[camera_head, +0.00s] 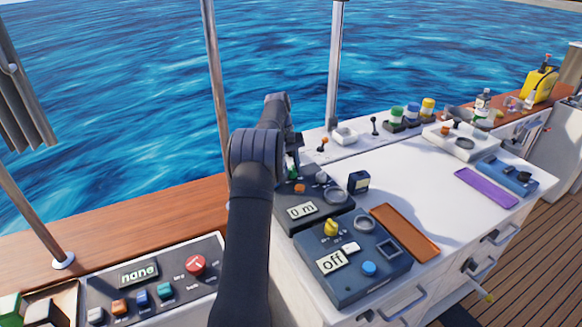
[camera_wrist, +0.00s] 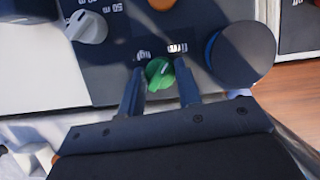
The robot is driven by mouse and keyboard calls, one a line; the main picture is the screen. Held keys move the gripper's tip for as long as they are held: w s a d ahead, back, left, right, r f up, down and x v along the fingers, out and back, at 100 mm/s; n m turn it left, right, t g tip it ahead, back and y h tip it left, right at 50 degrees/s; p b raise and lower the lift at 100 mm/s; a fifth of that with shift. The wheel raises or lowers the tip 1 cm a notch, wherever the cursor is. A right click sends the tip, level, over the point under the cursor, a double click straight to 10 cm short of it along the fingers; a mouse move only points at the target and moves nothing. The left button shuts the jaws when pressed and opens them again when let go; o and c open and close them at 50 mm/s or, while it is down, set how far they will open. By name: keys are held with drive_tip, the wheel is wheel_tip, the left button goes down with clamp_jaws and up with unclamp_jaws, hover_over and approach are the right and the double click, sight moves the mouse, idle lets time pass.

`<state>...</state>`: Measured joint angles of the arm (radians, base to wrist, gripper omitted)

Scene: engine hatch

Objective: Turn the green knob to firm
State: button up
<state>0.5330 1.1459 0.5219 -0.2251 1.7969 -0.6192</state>
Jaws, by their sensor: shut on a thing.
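The green knob (camera_wrist: 159,73) sits on a dark panel in the wrist view, with a pale pointer mark on its top. Two small upside-down labels stand just beyond it. The right one (camera_wrist: 177,47) seems to read "firm"; the left one (camera_wrist: 145,54) is hard to read. The pointer leans toward the upper right, roughly toward the right label. My gripper (camera_wrist: 160,80) has a finger on each side of the knob and is shut on it. In the head view the knob (camera_head: 293,174) shows only partly, below my gripper, beside my arm.
The dark panel (camera_head: 313,222) also has a "0 m" display, an orange button (camera_head: 300,188) and a round grey-blue part (camera_head: 333,195). A blue box (camera_head: 360,285) with a yellow knob and "off" display stands in front. The white counter (camera_head: 420,178) has free room to the right.

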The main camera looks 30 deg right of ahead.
drive_tip(key=o, duration=1)
drive_tip(key=shift+r, duration=0.45)
wheel_tip(320, 180, up, 3)
drive_tip(key=shift+r, duration=0.1)
drive_tip(key=s+d+r, duration=0.1)
drive_tip(key=s+r, duration=0.1)
drive_tip(key=s, duration=0.1)
drive_tip(key=s+d+r, duration=0.2)
drive_tip(key=s, duration=0.2)
drive_tip(key=s+d+r, duration=0.2)
drive_tip(key=s+r, duration=0.1)
drive_tip(key=shift+s, duration=0.25)
drive_tip(key=shift+f, duration=0.1)
approach(293, 168)
drive_tip(key=s+f, duration=0.1)
drive_tip(key=f, duration=0.1)
drive_tip(key=s+f, duration=0.2)
drive_tip(key=shift+s+d+f, duration=0.2)
drive_tip(key=shift+s+f, duration=0.1)
drive_tip(key=f, duration=0.3)
drive_tip(key=shift+w+a+f, duration=0.1)
drive_tip(key=shift+w+a, duration=0.1)
drive_tip(key=shift+w, duration=0.15)
drive_tip(key=shift+f, duration=0.65)
